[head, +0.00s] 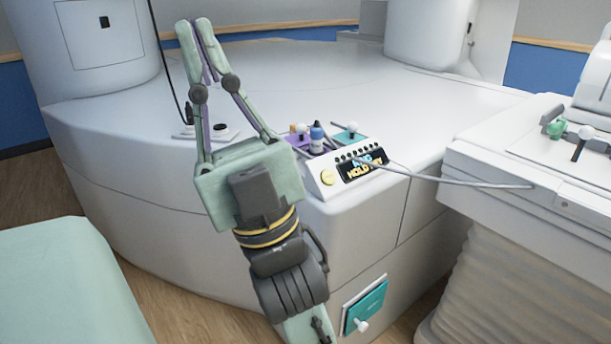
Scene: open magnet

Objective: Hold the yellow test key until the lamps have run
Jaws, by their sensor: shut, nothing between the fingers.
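The yellow test key (327,177) is a round yellow button on the sloped front of a small white console (318,190) at the edge of the white machine. A row of small lamps (362,154) runs along the console's top; they look dark. A display (363,166) beside the key shows blue and yellow text, in which "HOLD" can be read. My gripper (196,24) is shut and empty. Its fingers point up and away in the picture, with the tips well to the upper left of the key, apart from it. The key is in plain view.
A thin grey rod (455,181) runs right toward a white table (500,165). A pale green surface (60,285) fills the lower left.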

